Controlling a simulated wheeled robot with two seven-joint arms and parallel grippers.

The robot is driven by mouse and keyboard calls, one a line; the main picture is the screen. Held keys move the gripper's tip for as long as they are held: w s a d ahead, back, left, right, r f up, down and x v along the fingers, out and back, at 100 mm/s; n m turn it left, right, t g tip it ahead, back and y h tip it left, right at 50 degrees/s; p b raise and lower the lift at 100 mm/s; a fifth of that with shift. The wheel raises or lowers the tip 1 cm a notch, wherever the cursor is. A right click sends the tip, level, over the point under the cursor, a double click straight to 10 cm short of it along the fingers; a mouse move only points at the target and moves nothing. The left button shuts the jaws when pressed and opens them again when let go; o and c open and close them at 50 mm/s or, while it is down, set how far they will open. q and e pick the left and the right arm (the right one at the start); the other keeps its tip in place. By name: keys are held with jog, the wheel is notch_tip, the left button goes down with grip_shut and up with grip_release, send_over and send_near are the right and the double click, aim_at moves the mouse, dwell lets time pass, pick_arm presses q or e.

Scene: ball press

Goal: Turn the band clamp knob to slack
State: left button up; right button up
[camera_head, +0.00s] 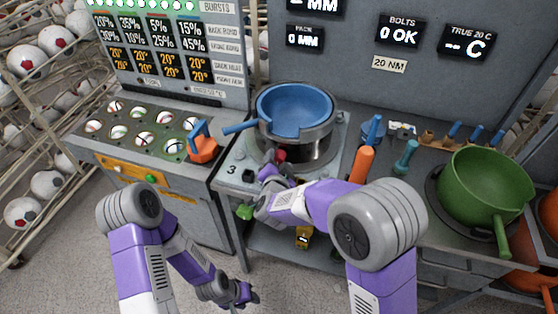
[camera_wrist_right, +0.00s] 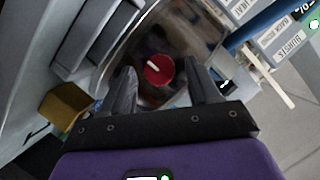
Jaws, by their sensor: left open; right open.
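The band clamp knob is a red round knob with a white pointer mark (camera_wrist_right: 159,70). In the right wrist view it sits between the two spread fingers of my right gripper (camera_wrist_right: 160,88), on a shiny metal band. In the head view the knob (camera_head: 281,155) shows as a small red spot on the front of the grey pot-like press (camera_head: 305,150), just beyond my right gripper (camera_head: 273,168). The right gripper is open; I cannot tell whether either finger touches the knob. My left gripper (camera_head: 248,296) is open and empty, low over the floor, away from the press.
A blue pan-shaped lid (camera_head: 293,108) with a handle lies on the press. An orange-handled tool (camera_head: 361,164) and a teal tool (camera_head: 405,158) stand right of it. A green pan (camera_head: 482,188) is farther right. A panel counter (camera_head: 150,130) is at left.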

jog(key=shift+w+f, duration=0.15)
jog(key=shift+w, duration=0.45)
